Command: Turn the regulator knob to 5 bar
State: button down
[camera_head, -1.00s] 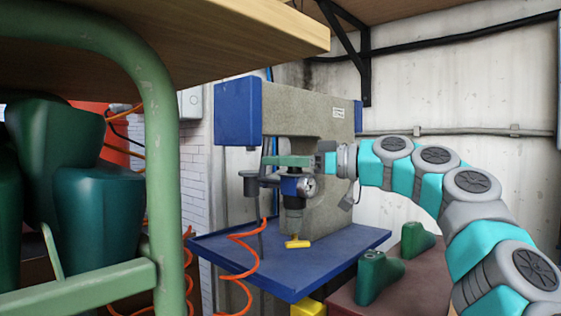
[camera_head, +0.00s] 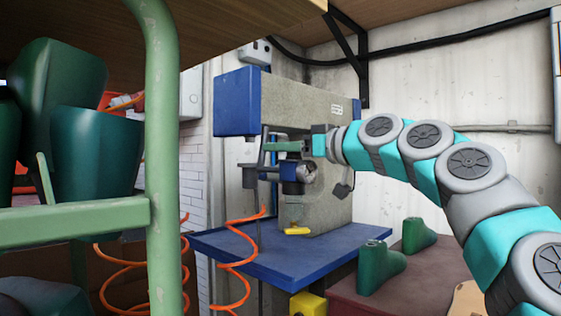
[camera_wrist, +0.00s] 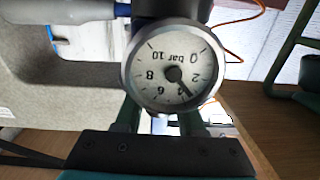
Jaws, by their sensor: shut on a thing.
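The regulator (camera_head: 291,172) is a blue and dark body on the front of the press, with a round gauge (camera_head: 308,174) at its side. In the wrist view the gauge dial (camera_wrist: 168,62) appears upside down, marked 0 to 10 bar. Its needle points between the 2 and the 6, about where the 4 would be, below 5. My gripper (camera_head: 276,146) reaches in from the right just above the regulator, its green fingers shut on the knob. In the wrist view the fingers run behind the gauge, which hides the knob and fingertips.
The grey press (camera_head: 320,110) stands on a blue table (camera_head: 290,258). Green shoe lasts (camera_head: 380,268) stand on a brown surface at right. A green rack post (camera_head: 162,150) stands close at left. Coiled orange hose (camera_head: 238,262) hangs before the table.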

jog(key=shift+w+d+f+m+t+h+b, duration=0.1)
jog(key=shift+w+f+m+t+h+b, duration=0.1)
jog(key=shift+f+m+t+h+b, duration=0.4)
jog(key=shift+w+d+r+m+t+h+b, duration=0.2)
jog(key=shift+d+m+t+h+b, duration=0.25)
jog(key=shift+m+t+h+b, duration=1.2)
jog(key=shift+w+d+r+m+t+h+b, duration=0.1)
jog(key=shift+d+r+m+t+h+b, duration=0.35)
jog(key=shift+m+h, duration=2.3)
jog(key=shift+w+d+r+m+t+h+b, duration=0.15)
jog(key=shift+d+m+t+h+b, duration=0.3)
jog(key=shift+m+t+h+b, duration=1.85)
jog(key=n+g+h+p, duration=0.1)
jog(key=g+h+p, duration=0.1)
jog(key=h, duration=0.1)
jog(key=shift+d+n+g, duration=0.15)
jog(key=shift+n+g, duration=0.15)
jog(key=shift+f+m+h+p, duration=0.1)
jog(key=shift+m+h+p, duration=0.4)
jog(key=shift+h+p, duration=0.4)
jog(key=shift+s+d+m+g+h+p, duration=0.15)
jog(key=shift+m+g+h+p, duration=0.35)
jog(key=shift+h+p, duration=0.3)
jog(key=shift+s+d+m+g+h+p, duration=0.15)
jog(key=shift+m+g+h+p, duration=0.15)
jog(key=shift+m+h+p, duration=0.4)
jog(key=shift+d+m+g+h+p, duration=0.1)
jog(key=shift+m+g+h+p, duration=0.2)
jog(key=shift+h+p, duration=0.3)
